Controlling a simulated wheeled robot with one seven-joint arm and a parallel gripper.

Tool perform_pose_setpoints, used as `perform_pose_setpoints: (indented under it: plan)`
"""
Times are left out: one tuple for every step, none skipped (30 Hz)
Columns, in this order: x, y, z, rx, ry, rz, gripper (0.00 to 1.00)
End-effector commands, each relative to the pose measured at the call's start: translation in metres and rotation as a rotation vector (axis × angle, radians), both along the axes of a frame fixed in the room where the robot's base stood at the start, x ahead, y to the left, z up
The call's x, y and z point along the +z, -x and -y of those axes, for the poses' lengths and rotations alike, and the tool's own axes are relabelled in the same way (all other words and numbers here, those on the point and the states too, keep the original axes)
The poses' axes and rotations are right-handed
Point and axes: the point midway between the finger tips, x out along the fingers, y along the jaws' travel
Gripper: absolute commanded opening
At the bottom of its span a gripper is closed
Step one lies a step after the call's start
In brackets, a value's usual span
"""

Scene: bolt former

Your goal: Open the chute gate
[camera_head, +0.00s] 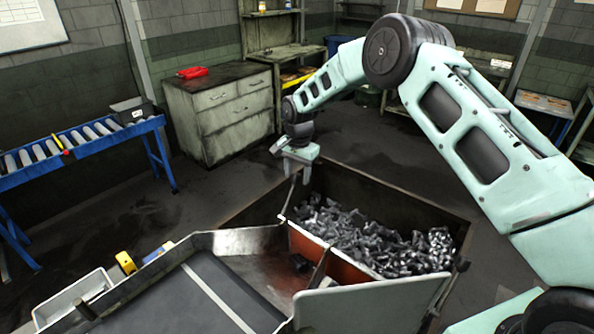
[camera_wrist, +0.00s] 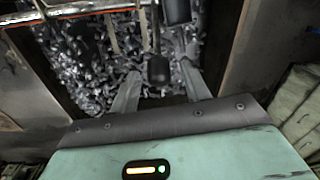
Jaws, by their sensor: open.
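The chute gate (camera_head: 335,262) appears as a reddish-orange panel with a pale top edge, between the chute and the bin of metal parts. A thin dark lever (camera_head: 289,196) rises at its left end toward my gripper (camera_head: 293,172). In the wrist view, my gripper (camera_wrist: 161,74) is open, with one finger on each side of a black knob (camera_wrist: 158,70) on a thin rod. I cannot tell whether either finger touches the knob. The gate's red-and-white edge (camera_wrist: 80,9) crosses the top left of the wrist view. My gripper hides the lever's upper end in the head view.
A dark bin (camera_head: 390,180) holds many grey metal parts (camera_head: 370,240). The metal chute tray (camera_head: 235,240) and a dark conveyor belt (camera_head: 205,300) lie in front. A drawer cabinet (camera_head: 225,115) and a blue roller conveyor (camera_head: 75,150) stand behind. Open floor lies left of the bin.

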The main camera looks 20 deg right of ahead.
Motion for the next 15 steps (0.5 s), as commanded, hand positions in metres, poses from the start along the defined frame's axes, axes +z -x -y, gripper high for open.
perform_pose_setpoints:
  plan:
    - [-0.0001,-0.0001,0.0,0.0,0.0,0.0,0.47]
    - [-0.0001,-0.0001,0.0,0.0,0.0,0.0,0.47]
    - [0.0,-0.0001,0.0,0.0,0.0,0.0,0.47]
    - [0.0,-0.0001,0.0,0.0,0.0,0.0,0.47]
    - [0.0001,-0.0001,0.0,0.0,0.0,0.0,0.47]
    - [0.0001,-0.0001,0.0,0.0,0.0,0.0,0.36]
    - [0.0002,-0.0001,-0.0001,0.0,0.0,0.0,0.27]
    - [0.0002,-0.0001,0.0,0.0,0.0,0.0,0.19]
    - [0.0003,-0.0001,-0.0001,0.0,0.0,0.0,0.08]
    - [0.0003,-0.0001,-0.0001,0.0,0.0,0.0,0.0]
    - [0.0003,-0.0001,-0.0001,0.0,0.0,0.0,0.0]
    - [0.0004,-0.0001,-0.0001,0.0,0.0,0.0,0.0]
    - [0.0004,-0.0001,-0.0001,0.0,0.0,0.0,0.0]
    - [0.0004,0.0,-0.0003,0.0,0.001,0.001,0.0]
    - [0.0005,0.0002,-0.0006,0.001,0.003,0.001,0.0]
